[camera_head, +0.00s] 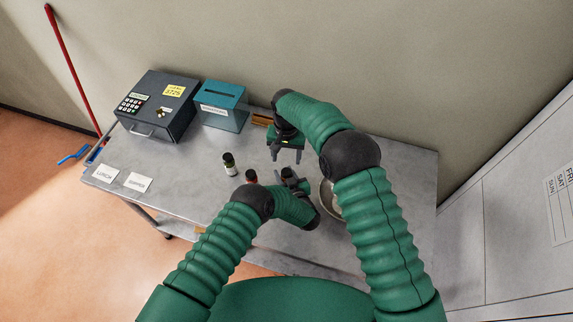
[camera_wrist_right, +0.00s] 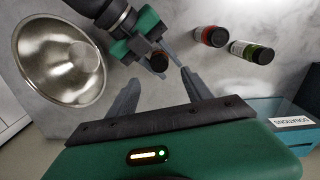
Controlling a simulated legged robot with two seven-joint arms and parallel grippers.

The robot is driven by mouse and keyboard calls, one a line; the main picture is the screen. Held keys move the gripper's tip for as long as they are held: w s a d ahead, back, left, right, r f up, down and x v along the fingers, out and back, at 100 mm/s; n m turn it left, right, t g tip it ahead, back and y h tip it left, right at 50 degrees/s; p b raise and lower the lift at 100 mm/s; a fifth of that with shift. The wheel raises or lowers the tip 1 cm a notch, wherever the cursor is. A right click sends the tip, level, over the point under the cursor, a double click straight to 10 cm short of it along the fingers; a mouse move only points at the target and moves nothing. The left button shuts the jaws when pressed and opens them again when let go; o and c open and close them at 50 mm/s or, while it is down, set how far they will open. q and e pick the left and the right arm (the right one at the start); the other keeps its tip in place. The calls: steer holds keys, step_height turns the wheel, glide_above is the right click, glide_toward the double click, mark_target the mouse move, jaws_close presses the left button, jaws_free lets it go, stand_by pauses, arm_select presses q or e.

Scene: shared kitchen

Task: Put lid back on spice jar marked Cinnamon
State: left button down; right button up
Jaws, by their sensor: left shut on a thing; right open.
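My left gripper (camera_head: 290,177) is shut on a small round jar (camera_wrist_right: 158,62), whose brown top faces the right wrist camera. The fingers hide most of the jar, and I cannot read a label or tell whether the brown is its contents. My right gripper (camera_head: 286,157) is open and empty, pointing down, slightly behind the left one. In the right wrist view its fingers (camera_wrist_right: 155,82) spread on either side of the held jar, apart from it. A red-labelled jar (camera_wrist_right: 208,36) and a green-labelled jar (camera_wrist_right: 250,51), both dark-capped, stand left of my left gripper. I cannot make out a loose lid.
A metal bowl (camera_wrist_right: 60,62) stands on the right side of the grey table (camera_head: 195,200), partly behind my right arm. A dark keypad safe (camera_head: 160,105), a teal slotted box (camera_head: 223,105) and an orange-brown item (camera_head: 262,120) line the back. Two white cards lie at the left.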

steer(key=shift+r, duration=1.9)
arm_select(q)
steer(key=c, duration=0.8)
jaws_free()
